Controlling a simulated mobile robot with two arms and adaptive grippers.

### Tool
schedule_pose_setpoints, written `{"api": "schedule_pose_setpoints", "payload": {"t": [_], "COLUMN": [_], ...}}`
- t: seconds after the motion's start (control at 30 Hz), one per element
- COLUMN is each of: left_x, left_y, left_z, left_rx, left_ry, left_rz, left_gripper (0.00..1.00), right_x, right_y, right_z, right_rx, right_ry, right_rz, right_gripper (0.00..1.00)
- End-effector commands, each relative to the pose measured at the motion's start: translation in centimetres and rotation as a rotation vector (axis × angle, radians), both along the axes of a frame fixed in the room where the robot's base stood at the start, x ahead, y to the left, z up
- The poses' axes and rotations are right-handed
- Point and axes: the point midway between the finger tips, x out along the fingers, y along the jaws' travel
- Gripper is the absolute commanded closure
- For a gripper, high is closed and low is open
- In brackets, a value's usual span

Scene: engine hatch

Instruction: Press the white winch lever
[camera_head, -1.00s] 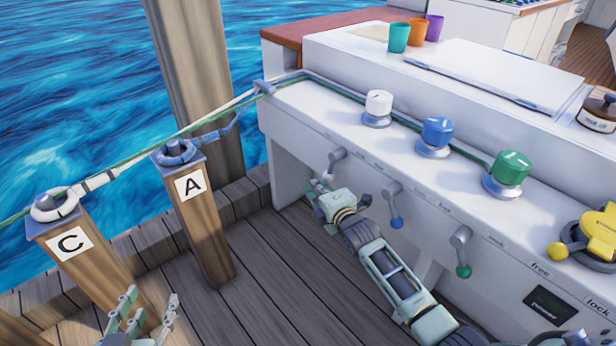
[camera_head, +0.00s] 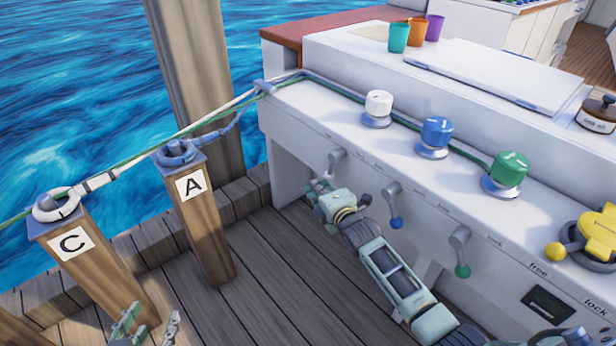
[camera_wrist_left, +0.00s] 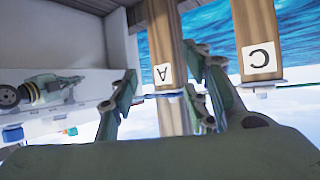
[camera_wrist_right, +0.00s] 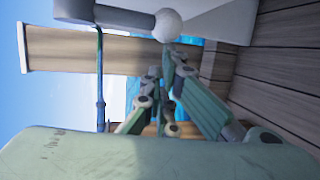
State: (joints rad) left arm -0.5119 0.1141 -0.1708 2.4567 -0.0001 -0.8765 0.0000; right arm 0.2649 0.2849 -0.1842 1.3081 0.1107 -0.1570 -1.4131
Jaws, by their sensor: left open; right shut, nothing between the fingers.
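The white winch (camera_head: 377,108) stands at the left end of the white console top. Its lever pivot (camera_head: 337,157) shows on the console's front face; the lever's lower part is hidden behind my right gripper in the head view. In the right wrist view the lever's white ball (camera_wrist_right: 167,25) is close beside the fingers. My right gripper (camera_head: 318,184) is shut and empty at that lever; I cannot tell whether it touches the ball. My left gripper (camera_head: 146,325) is open and empty, low at the bottom left near post C.
A blue lever (camera_head: 395,222) and a green lever (camera_head: 462,270) hang on the same face, close to my right arm. Blue (camera_head: 436,132) and green (camera_head: 510,170) winches stand above. Posts A (camera_head: 200,220) and C (camera_head: 90,265) hold ropes. Bare deck lies between.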

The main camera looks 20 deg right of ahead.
Motion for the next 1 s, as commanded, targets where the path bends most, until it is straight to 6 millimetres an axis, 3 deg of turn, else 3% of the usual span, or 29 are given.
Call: {"api": "schedule_pose_setpoints", "payload": {"t": [1.0], "left_x": [-2.3], "left_y": [1.0], "left_z": [-2.5], "left_rx": [0.035], "left_ry": [0.155], "left_rz": [0.012], "left_gripper": [0.57], "right_x": [-0.1], "right_y": [-0.3], "right_z": [0.0], "right_rx": [-0.009], "right_ry": [0.017], "right_rz": [-0.003], "right_gripper": [1.00]}}
